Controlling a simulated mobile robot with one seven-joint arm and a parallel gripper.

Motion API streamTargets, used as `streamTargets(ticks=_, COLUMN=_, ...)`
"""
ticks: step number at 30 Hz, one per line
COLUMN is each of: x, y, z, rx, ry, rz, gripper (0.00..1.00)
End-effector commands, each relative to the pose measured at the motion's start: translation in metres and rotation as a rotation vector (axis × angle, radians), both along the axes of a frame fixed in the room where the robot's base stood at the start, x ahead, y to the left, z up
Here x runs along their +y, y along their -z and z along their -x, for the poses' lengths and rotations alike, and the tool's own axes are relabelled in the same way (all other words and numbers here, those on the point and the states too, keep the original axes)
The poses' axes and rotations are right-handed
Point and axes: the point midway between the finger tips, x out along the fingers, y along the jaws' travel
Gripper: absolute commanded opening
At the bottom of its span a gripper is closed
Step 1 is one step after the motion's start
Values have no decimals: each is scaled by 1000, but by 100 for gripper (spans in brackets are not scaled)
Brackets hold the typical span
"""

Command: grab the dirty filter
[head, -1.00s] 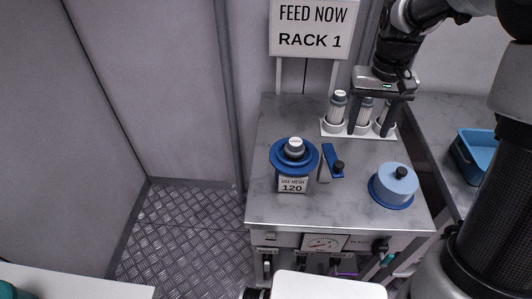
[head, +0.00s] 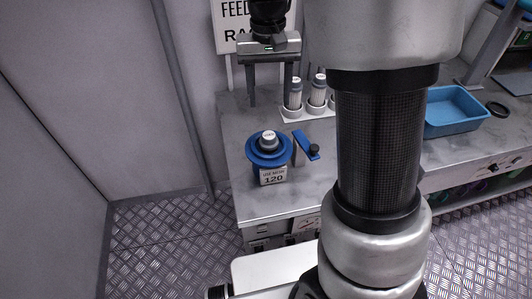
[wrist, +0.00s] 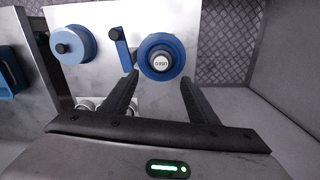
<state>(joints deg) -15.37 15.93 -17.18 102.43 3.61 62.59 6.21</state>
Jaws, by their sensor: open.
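The dirty filter (head: 268,138) shows as a grey and white cap, standing upright in the blue-rimmed housing (head: 252,155) with a "120" label. In the wrist view its cap (wrist: 161,59) reads "USED", and the blue ring (wrist: 148,45) surrounds it. The filter's body is hidden inside the housing. My gripper (head: 270,98) is open and empty, pointing down, above the back of the counter and behind the housing. In the wrist view the filter appears beyond my fingertips (wrist: 160,82), roughly between them and apart from both.
A blue clamp handle (head: 306,146) stands just right of the housing. Filters with grey caps (head: 319,80) stand in a white rack (head: 292,117) behind. A blue lidded pot (wrist: 75,45) shows in the wrist view; my arm hides it in the head view. A blue bin (head: 452,112) is farther right.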

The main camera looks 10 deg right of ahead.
Motion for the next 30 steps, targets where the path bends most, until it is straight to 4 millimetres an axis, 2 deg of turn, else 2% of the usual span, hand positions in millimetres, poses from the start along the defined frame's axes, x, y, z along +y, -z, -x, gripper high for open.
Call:
streamTargets(ticks=1, x=0, y=14, z=1, rx=5, ry=0, rz=1, gripper=54)
streamTargets(ticks=3, x=0, y=29, z=1, rx=5, ry=1, rz=0, gripper=54)
streamTargets(ticks=9, x=-1, y=66, z=1, rx=3, ry=-1, rz=1, gripper=54)
streamTargets(ticks=17, x=-1, y=85, z=0, rx=1, ry=-1, rz=0, gripper=54)
streamTargets(ticks=25, x=-1, y=124, z=-2, rx=3, ry=-1, rz=1, gripper=54)
streamTargets(ticks=30, x=-1, y=132, z=-3, rx=0, ry=-1, rz=0, gripper=54)
